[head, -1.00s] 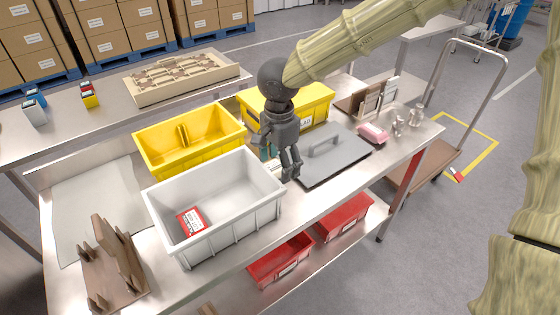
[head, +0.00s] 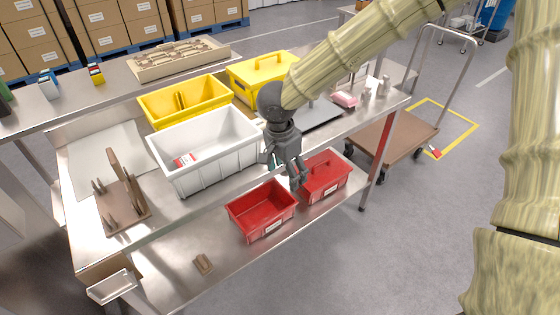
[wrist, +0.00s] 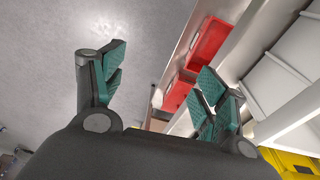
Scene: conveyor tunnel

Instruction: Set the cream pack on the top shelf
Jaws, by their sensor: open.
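My gripper (head: 294,176) is open and empty, pointing down beside the front edge of the bench, near the red bins. In the wrist view its two fingers (wrist: 160,72) stand wide apart with bare floor and the red bins beyond them. I cannot make out a cream pack for certain in any view. A small tan object (head: 203,263) lies on the lower shelf (head: 170,240). A raised shelf (head: 60,112) runs behind the bench, with a few small packs and a beige tray on it. I cannot tell which surface is the top shelf.
Two red bins, left (head: 262,208) and right (head: 326,174), sit on the lower shelf. A trolley (head: 390,140) stands right.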

